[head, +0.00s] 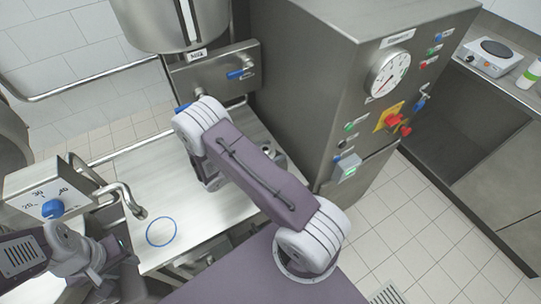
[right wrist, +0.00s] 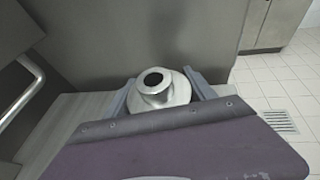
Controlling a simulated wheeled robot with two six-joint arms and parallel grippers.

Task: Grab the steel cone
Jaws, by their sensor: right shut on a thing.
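The steel cone (right wrist: 172,91), a shiny stepped piece with a dark round opening on top, stands between the two fingers of my right gripper (right wrist: 157,92) in the right wrist view. The right gripper is shut on it, with one finger on each side. In the head view the right forearm covers most of the right gripper and the cone. My left gripper (head: 112,273) is at the lower left of the head view, away from the cone. Its fingers are too unclear to show whether they are open or shut.
A steel table (head: 190,232) bears a blue ring mark (head: 161,231). A tank (head: 165,22) is behind, and a steel control cabinet (head: 325,85) is right of the arm. Tiled floor is free at right.

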